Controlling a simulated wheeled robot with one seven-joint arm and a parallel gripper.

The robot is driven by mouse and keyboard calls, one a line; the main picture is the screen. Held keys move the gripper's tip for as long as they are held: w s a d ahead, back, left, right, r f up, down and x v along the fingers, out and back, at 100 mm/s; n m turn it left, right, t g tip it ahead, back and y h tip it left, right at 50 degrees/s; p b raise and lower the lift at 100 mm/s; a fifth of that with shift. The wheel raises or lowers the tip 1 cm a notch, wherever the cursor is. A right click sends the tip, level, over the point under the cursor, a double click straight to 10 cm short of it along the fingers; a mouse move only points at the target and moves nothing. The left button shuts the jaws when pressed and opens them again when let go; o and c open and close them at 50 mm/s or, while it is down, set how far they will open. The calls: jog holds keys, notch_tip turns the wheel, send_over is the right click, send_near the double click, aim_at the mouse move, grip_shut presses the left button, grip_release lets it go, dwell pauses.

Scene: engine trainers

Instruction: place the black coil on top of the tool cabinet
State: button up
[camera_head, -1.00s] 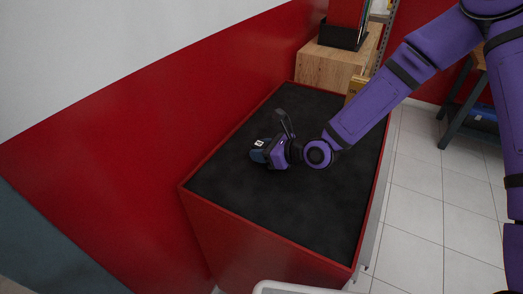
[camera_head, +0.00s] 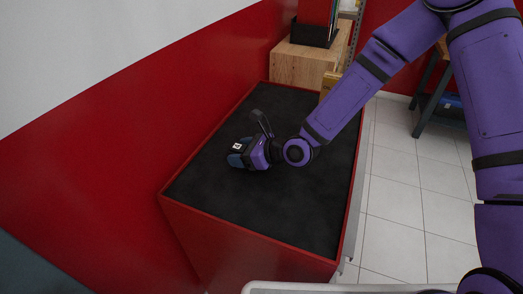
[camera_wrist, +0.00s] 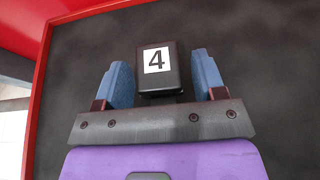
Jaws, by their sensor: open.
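The black coil (camera_wrist: 171,84) is a small dark block with a white label marked 4. It is on the black top of the red tool cabinet (camera_head: 285,205), and its label also shows in the head view (camera_head: 236,147). My gripper (camera_wrist: 160,70) is open, with one blue finger on each side of the coil. Gaps show between the fingers and the coil in the wrist view. In the head view my gripper (camera_head: 238,158) is low over the cabinet top and hides most of the coil.
A wooden box (camera_head: 305,64) with a black file holder (camera_head: 312,33) stands beyond the cabinet's far end. A yellowish box (camera_head: 329,83) is beside my forearm. A red wall (camera_head: 110,150) runs along the left. The rest of the cabinet top is bare. Tiled floor lies to the right.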

jog(key=v, duration=1.1)
jog(key=shift+d+r, duration=0.1)
jog(key=shift+d, duration=0.15)
